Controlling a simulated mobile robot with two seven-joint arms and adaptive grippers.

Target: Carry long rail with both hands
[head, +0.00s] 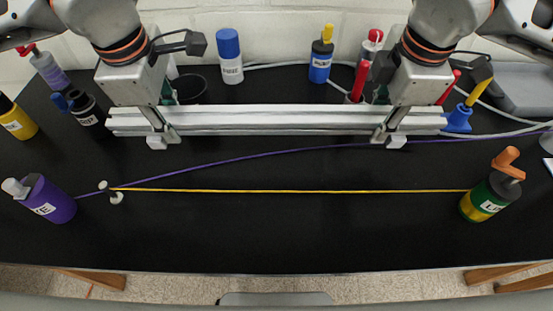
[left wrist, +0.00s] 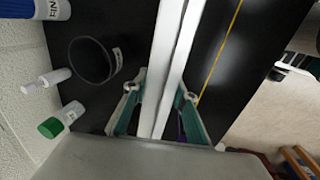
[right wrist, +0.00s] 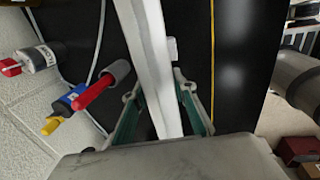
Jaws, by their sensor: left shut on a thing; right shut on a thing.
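A long silver-white rail (head: 270,120) runs left to right across the back half of the black table in the head view. My left gripper (head: 160,138) is shut on the rail near its left end. My right gripper (head: 392,138) is shut on it near its right end. In the left wrist view the rail (left wrist: 172,60) passes between the teal fingers (left wrist: 158,108). In the right wrist view the rail (right wrist: 150,60) also passes between the fingers (right wrist: 163,108). The rail looks level. I cannot tell whether it touches the table.
A yellow cord (head: 290,191) and a purple cord (head: 240,158) cross the table in front of the rail. Several bottles, including a blue-capped one (head: 230,58), and a black cup (left wrist: 90,60) stand behind the rail.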

